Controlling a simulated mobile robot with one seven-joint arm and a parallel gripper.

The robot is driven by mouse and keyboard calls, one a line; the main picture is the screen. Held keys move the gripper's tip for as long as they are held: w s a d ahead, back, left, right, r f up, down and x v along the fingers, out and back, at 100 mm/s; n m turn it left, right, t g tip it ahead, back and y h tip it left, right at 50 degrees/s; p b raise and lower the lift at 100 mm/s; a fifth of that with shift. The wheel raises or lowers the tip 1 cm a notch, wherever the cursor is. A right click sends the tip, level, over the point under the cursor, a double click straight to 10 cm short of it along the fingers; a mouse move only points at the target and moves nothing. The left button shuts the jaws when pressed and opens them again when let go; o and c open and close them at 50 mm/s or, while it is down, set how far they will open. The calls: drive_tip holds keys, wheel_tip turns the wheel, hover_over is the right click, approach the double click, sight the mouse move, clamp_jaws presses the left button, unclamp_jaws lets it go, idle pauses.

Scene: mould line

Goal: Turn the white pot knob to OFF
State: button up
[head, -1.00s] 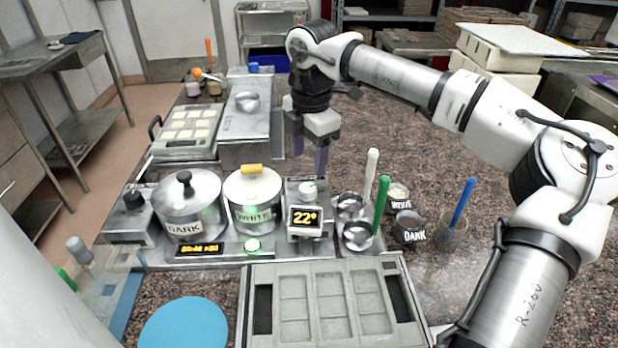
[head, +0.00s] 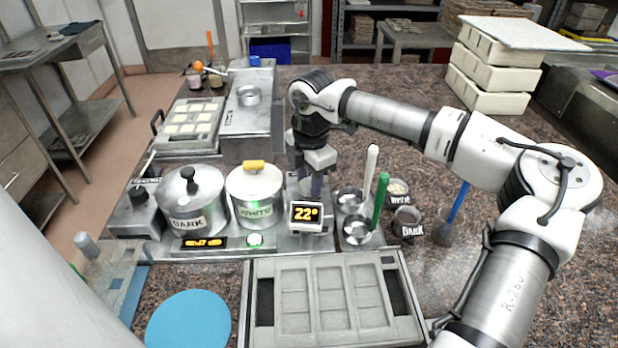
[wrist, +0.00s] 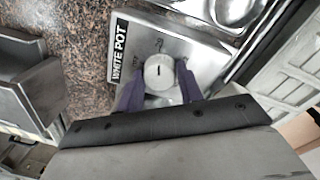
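The white pot knob (wrist: 160,72) is a round, pale knob with a short dark mark on top. It sits on a metal control box (wrist: 190,50) labelled "WHITE POT". My gripper (wrist: 161,82) points down at it with its two purple fingers on either side of the knob. The fingers look open, and I cannot tell whether they touch it. In the head view my gripper (head: 311,186) is low over the box behind the "22°" display (head: 305,214), and it mostly hides the knob. The white pot (head: 254,192), with a yellow lid handle, stands left of it.
The dark pot (head: 190,205) and its own knob box (head: 140,205) are further left. Small metal bowls (head: 357,231), a white and a green spatula (head: 380,200) are close on the right. A mould tray (head: 330,300) lies in front.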

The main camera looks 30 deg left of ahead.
drive_tip(key=c, duration=0.5)
drive_tip(key=shift+n+b, duration=0.3)
drive_tip(key=shift+b, duration=0.1)
drive_tip(key=shift+f+n+b, duration=0.15)
drive_tip(key=shift+n+b, duration=0.35)
drive_tip(key=shift+b, duration=0.05)
drive_tip(key=n+b, duration=0.2)
drive_tip(key=shift+n, duration=0.3)
drive_tip(key=n+b, duration=0.2)
drive_tip(key=n, duration=0.2)
drive_tip(key=shift+w, duration=0.1)
drive_tip(key=n, duration=0.5)
drive_tip(key=shift+a+r+n+g+b, duration=0.1)
drive_tip(key=shift+r+n+g+b, duration=0.1)
drive_tip(key=shift+n+g+b, duration=0.15)
drive_tip(key=shift+o, duration=0.2)
